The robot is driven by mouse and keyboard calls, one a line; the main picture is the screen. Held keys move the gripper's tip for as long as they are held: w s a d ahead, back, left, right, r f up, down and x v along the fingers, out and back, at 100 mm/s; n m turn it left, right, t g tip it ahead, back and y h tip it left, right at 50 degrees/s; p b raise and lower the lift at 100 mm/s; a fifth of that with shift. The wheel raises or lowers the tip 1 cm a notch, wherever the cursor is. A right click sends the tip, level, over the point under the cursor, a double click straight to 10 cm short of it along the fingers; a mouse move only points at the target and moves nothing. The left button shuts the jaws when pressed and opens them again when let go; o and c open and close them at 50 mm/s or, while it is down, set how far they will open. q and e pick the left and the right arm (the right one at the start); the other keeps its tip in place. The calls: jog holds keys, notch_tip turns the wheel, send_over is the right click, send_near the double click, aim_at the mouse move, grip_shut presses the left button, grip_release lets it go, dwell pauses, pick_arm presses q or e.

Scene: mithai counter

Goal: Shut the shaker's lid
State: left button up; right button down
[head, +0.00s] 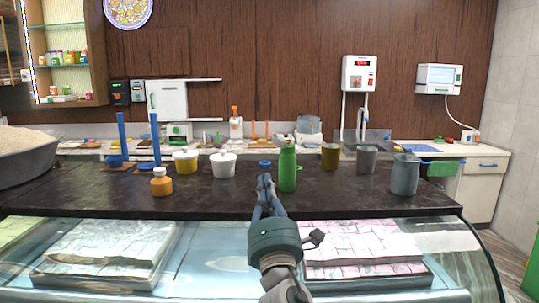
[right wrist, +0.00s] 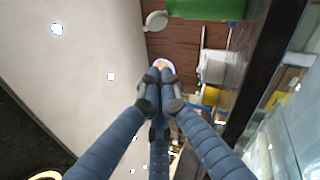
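The green bottle-shaped shaker (head: 288,170) stands upright on the dark counter, just right of my right gripper. Its narrow top is green; I cannot tell how its lid sits. My right gripper (head: 265,181) points away from me at the counter's near side, its fingertips brought together with nothing visible between them. In the right wrist view its fingers (right wrist: 160,76) also meet, and a green surface (right wrist: 207,8), likely the shaker, shows at the top edge, apart from them. My left gripper is out of view.
A blue-topped item (head: 265,163) sits behind my right gripper. A white pot (head: 223,166), yellow pot (head: 185,162) and orange bottle (head: 161,184) stand left. A brown cup (head: 330,157), grey cup (head: 367,160) and grey pitcher (head: 405,176) stand right. A glass case lies in front.

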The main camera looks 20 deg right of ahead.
aim_at(278, 140)
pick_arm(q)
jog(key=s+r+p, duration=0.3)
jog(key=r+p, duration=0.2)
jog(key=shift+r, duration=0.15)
pick_arm(e)
jog(key=w+d+r, duration=0.4)
jog(key=w+r, duration=0.2)
jog(key=w, duration=0.3)
jog(key=shift+w+d+r, duration=0.15)
jog(key=shift+w+r, duration=0.25)
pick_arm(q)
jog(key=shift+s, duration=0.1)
